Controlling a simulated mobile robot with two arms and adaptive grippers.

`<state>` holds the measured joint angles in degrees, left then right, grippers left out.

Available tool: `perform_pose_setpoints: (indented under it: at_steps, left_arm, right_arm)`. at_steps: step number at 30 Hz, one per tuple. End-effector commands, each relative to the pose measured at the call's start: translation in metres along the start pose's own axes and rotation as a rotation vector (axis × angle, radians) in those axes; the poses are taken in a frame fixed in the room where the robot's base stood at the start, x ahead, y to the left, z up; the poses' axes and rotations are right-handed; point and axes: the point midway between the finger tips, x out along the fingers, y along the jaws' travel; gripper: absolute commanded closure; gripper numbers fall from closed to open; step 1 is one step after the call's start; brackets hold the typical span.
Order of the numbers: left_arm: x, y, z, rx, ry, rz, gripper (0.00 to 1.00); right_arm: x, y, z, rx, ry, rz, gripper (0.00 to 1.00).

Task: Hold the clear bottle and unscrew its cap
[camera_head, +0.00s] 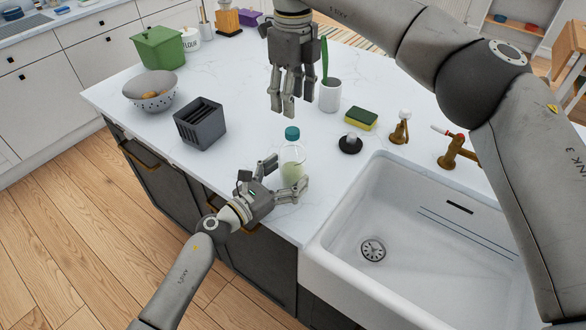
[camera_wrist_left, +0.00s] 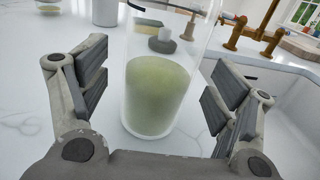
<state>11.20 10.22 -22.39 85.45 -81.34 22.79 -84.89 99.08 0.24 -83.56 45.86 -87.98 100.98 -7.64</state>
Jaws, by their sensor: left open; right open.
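The clear bottle (camera_head: 291,168) stands upright on the white counter, with a teal cap (camera_head: 292,133) on top and pale green liquid inside. The bottle also fills the middle of the left wrist view (camera_wrist_left: 158,95), where its top is out of frame. My left gripper (camera_head: 285,178) is open at the bottle's lower part, with one finger on each side. In the left wrist view gaps show between the fingers and the glass. My right gripper (camera_head: 283,108) is open and empty, pointing down above the counter, up and a little left of the cap in the head view.
A white sink (camera_head: 330,235) lies to the right of the bottle, with brass taps (camera_head: 451,152) behind it. A black-based brush (camera_head: 350,144), a yellow-green sponge (camera_head: 360,119) and a white cup (camera_head: 330,96) stand nearby. A dark rack (camera_head: 200,124) and a colander (camera_head: 151,101) are at left.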

Motion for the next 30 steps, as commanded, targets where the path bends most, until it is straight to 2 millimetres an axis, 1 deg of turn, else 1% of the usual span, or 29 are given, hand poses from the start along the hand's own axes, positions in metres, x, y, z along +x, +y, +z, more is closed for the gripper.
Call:
perform_pose_setpoints:
  at_steps: [1,3,6,16,17,30]
  left_arm:
    - [0.008,0.0,0.001,-0.002,-0.002,0.001,0.17]
    - [0.015,0.001,0.0,-0.002,-0.001,0.002,0.17]
    - [0.021,0.001,0.0,-0.002,0.0,0.001,0.17]
    - [0.024,0.0,0.0,-0.001,0.0,0.001,0.17]
    - [0.024,0.0,0.0,-0.001,0.0,0.001,0.2]
    - [0.024,0.001,0.0,-0.001,0.0,0.001,0.76]
  right_arm:
    - [0.0,0.0,0.0,-0.001,0.0,0.0,0.5]
    - [0.0,0.0,0.0,-0.001,-0.001,0.001,0.5]
    - [0.0,0.001,0.0,-0.001,-0.001,0.001,0.5]
    - [0.0,0.001,0.0,-0.001,-0.001,0.001,0.5]
    - [0.0,0.001,0.0,-0.001,-0.001,0.001,0.5]
    - [0.0,0.001,0.0,-0.001,-0.001,0.001,0.5]
